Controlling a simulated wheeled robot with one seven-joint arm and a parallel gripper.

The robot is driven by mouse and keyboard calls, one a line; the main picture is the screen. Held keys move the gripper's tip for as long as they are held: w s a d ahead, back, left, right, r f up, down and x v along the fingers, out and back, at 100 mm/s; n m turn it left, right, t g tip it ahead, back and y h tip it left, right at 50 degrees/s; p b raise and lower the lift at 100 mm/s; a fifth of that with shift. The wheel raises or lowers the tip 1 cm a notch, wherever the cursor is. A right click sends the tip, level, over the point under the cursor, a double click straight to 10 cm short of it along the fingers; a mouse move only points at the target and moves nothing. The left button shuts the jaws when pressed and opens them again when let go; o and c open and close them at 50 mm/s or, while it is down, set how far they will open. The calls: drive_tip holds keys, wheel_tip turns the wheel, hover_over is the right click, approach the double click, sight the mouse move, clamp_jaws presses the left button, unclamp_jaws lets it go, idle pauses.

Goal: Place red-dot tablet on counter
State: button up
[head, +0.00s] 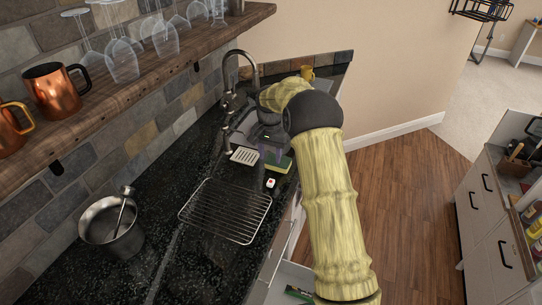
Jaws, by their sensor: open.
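A small white tablet with a red dot (270,183) lies on the dark counter (165,235), close to its front edge. It sits between a wire rack and a green-and-yellow sponge (280,165). My arm reaches from the lower right toward the sink area. My gripper (272,138) hangs below the arm's far end, small and dark, and its fingers are hard to make out. It is open, beyond the tablet and sponge in the picture, and apart from the tablet. A faint purple see-through patch shows below it.
The wire rack (228,210) lies on the counter, with a metal pot (112,228) to its left. A tall faucet (229,85) stands behind. A wooden shelf (130,95) with copper mugs and glasses overhangs the counter. Wooden floor is clear at right.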

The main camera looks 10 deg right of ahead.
drive_tip(key=s+r+n+t, duration=0.1)
drive_tip(key=s+r+n, duration=0.1)
drive_tip(key=s, duration=1.4)
drive_tip(key=s+r+n+t, duration=0.1)
drive_tip(key=s+r+n, duration=0.2)
drive_tip(key=s, duration=1.3)
drive_tip(key=shift+d+n+t, duration=0.2)
drive_tip(key=shift+n+t, duration=0.1)
drive_tip(key=shift+n, duration=0.6)
drive_tip(key=shift+o, duration=0.2)
